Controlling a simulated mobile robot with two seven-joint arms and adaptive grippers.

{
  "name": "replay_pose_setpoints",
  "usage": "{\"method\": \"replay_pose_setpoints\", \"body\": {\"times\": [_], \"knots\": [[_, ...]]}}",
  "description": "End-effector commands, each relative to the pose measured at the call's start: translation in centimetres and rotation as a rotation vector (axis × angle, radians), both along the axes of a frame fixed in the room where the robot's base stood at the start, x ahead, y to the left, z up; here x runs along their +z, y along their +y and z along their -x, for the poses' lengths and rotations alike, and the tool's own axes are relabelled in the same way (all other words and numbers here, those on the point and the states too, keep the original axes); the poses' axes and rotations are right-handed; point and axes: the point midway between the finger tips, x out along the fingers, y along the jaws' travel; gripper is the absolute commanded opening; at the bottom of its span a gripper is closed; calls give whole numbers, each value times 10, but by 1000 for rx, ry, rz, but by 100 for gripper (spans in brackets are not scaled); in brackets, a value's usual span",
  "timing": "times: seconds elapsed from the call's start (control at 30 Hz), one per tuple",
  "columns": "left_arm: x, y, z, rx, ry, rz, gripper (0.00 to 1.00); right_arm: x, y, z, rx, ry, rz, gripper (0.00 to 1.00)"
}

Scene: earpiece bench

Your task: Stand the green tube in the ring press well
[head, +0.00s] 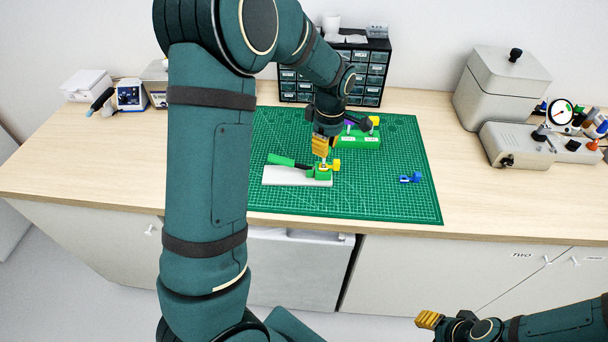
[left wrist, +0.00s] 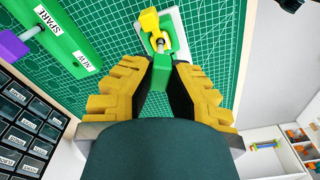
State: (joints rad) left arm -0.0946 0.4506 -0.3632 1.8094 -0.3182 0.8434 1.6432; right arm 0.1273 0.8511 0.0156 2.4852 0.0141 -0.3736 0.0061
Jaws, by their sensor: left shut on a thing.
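My left gripper (head: 321,147) points down over the ring press and is shut on the green tube. In the left wrist view the green tube (left wrist: 161,73) sits between the fingertips of the left gripper (left wrist: 160,86). The ring press has a white base (head: 285,178), a green lever (head: 283,160) and a yellow part (head: 336,165). Its yellow part (left wrist: 150,21) and a grey pin show just beyond the tube. The well is hidden, and I cannot tell whether the tube touches it. My right gripper (head: 429,320) is at the lower right, away from the bench; its opening is unclear.
A green rack (head: 358,141) labelled SPARE and NEW stands behind the press, with purple and yellow pieces. A blue piece (head: 410,178) lies right on the green mat (head: 390,200). A drawer cabinet (head: 372,72) stands behind. Grey equipment (head: 500,88) is at right.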

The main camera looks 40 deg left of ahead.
Motion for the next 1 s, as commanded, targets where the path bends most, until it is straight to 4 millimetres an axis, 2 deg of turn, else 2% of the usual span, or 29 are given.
{"method": "replay_pose_setpoints", "body": {"times": [1.0], "knots": [[-17, 0, 0, -1, 0, 0, 0, -10, 0, 0, 0, 0, 0, 40]]}}
